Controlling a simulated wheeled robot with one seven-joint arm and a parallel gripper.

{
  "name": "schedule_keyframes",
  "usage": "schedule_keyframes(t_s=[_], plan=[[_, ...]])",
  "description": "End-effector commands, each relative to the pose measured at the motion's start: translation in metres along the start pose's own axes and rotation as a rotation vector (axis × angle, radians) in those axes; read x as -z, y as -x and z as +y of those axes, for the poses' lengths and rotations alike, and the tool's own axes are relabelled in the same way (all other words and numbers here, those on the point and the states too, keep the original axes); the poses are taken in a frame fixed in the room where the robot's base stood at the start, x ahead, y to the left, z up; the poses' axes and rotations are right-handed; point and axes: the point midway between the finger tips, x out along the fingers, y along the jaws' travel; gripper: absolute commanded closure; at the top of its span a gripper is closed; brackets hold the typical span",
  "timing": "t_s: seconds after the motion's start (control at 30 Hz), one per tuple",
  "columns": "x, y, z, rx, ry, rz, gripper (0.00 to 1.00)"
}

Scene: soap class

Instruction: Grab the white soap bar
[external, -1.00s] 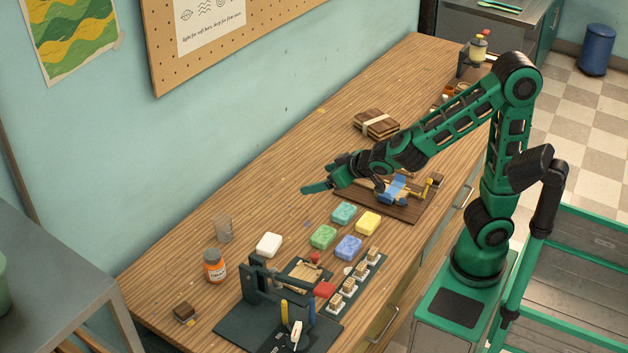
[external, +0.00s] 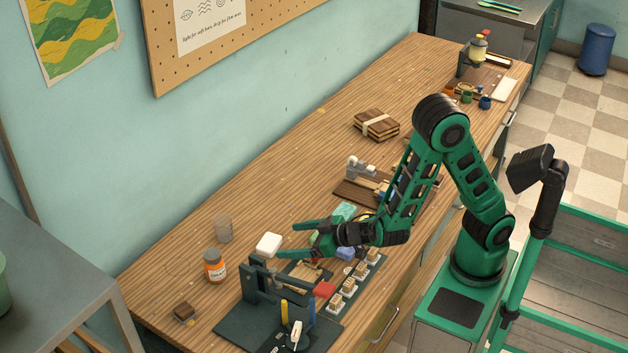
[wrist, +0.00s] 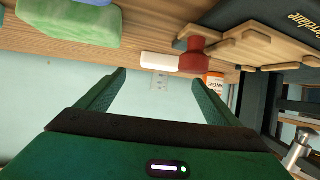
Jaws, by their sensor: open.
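The white soap bar (external: 269,244) lies on the wooden workbench (external: 290,150) in the external view, left of my gripper. My gripper (external: 287,240) is open and empty, its two green fingers pointing left toward the soap bar. In the wrist view the white soap bar (wrist: 160,61) shows beyond and between the open fingertips (wrist: 157,78). I cannot tell the exact gap between the fingertips and the bar.
A green soap (wrist: 75,20) is close on the left in the wrist view. A clear cup (external: 223,229) and an orange jar (external: 215,266) stand beyond the white bar.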

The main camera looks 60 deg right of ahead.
Motion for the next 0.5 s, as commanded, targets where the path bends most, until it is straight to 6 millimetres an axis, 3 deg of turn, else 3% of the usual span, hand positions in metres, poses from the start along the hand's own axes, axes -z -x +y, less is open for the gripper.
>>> schedule_keyframes(t_s=[0.37,0.5], plan=[[-0.004,-0.02,0.001,-0.002,-0.003,0.0,0.14],[-0.004,-0.041,0.001,-0.003,-0.003,0.0,0.14]])
